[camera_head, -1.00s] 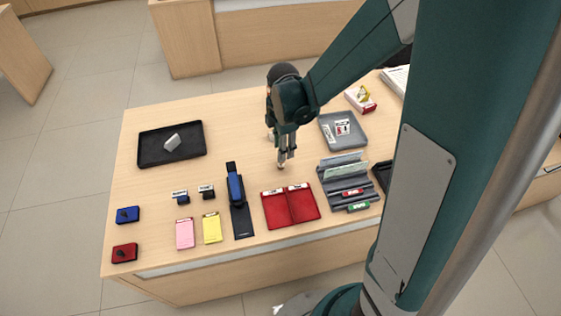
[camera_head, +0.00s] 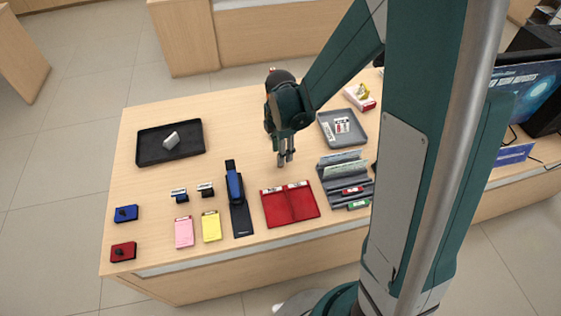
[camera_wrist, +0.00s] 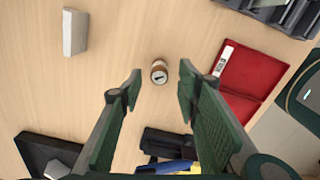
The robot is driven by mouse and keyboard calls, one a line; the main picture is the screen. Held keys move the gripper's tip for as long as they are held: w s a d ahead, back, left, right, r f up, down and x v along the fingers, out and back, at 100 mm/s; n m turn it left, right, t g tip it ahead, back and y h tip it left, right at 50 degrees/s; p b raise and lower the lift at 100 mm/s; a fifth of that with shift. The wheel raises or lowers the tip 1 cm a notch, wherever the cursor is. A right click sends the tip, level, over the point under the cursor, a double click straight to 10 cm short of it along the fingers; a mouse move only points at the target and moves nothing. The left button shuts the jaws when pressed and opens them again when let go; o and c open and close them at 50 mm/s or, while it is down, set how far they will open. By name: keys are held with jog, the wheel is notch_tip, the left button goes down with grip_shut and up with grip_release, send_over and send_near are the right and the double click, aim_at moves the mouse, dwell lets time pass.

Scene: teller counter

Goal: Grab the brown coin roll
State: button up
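The brown coin roll (camera_wrist: 159,73) stands upright on the wooden counter in the wrist view, with a pale label on its top. My gripper (camera_wrist: 160,78) is open and empty. Its two green fingers are spread to the left and right of the roll in that picture, with clear gaps on both sides. In the head view my gripper (camera_head: 286,161) points down over the middle of the counter, left of the grey tray, and the roll cannot be made out behind the fingers.
A red folder (camera_head: 291,205) and a blue-and-black stapler-like item (camera_head: 236,188) lie nearby. A pale grey block (camera_wrist: 74,32) stands apart from the roll. A black tray (camera_head: 150,156), a grey tray (camera_head: 357,139) and a slotted grey organizer (camera_head: 338,190) are farther off.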

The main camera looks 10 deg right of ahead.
jog(key=shift+f, duration=0.2)
jog(key=shift+f+b, duration=0.75)
jog(key=shift+f, duration=1.85)
jog(key=c, duration=1)
